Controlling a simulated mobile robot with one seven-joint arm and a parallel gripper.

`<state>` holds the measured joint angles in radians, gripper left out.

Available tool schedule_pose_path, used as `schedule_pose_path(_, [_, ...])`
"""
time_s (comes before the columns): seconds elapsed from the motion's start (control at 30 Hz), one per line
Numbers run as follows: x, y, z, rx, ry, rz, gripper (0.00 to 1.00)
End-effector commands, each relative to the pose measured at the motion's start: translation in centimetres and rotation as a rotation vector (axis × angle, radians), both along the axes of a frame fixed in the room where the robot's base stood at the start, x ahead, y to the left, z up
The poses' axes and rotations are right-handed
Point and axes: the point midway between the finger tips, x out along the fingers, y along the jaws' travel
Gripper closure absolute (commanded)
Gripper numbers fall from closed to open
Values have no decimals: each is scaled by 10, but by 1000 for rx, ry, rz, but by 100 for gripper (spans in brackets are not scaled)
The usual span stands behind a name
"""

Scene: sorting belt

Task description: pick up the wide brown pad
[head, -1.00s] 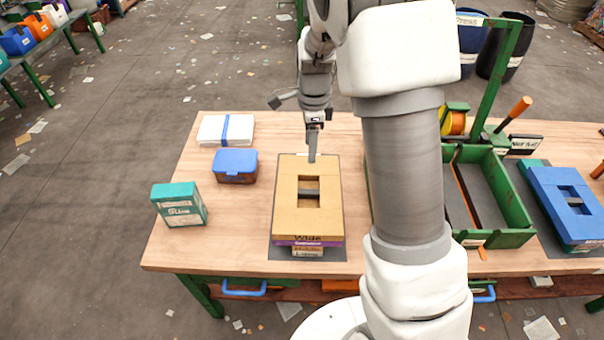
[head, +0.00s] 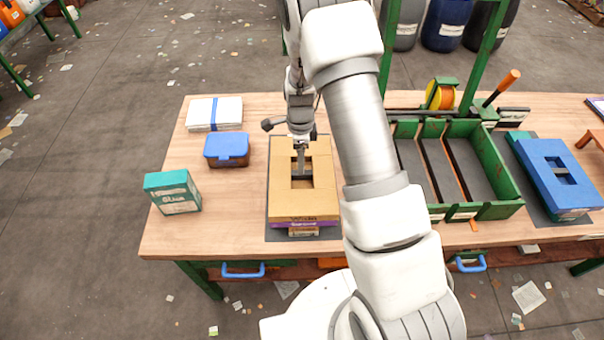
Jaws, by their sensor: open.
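The wide brown pad (head: 304,206) lies on top of a small stack on a dark mat (head: 267,215), left of the middle of the table. It has a rectangular hole in its middle and lettering on its front edge. A purple layer (head: 290,225) and a lighter brown piece (head: 303,232) show below it. My gripper (head: 301,172) is open and points down over the hole. Its tip looks to be at or just above the opening; the exact depth and any contact cannot be told.
A blue-lidded box (head: 227,149), a white bundle with a blue band (head: 214,114) and a teal box (head: 173,192) stand to the left. A green divided tray (head: 508,209) and a blue pad (head: 545,165) are to the right. A green post rises behind.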

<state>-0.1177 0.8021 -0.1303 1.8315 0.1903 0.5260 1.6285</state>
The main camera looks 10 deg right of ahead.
Motion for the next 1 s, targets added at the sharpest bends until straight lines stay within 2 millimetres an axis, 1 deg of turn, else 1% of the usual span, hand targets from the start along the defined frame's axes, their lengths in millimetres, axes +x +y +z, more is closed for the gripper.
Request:
schedule_pose_path(0.17, [-2, -1, -10, 0, 3, -1, 38])
schedule_pose_path(0.4, [-6, -3, -43, 0, 3, 0, 38])
schedule_pose_path(0.5, [-6, -3, -51, 0, 2, 0, 38])
schedule_pose_path(0.6, [-5, -3, -54, 0, 1, 0, 38])
schedule_pose_path(0.8, [-5, -3, -55, 0, 0, 0, 38])
schedule_pose_path(0.87, [-5, -3, -55, 0, 0, 0, 48])
schedule_pose_path(1.0, [-5, -3, -54, 0, 0, 0, 74])
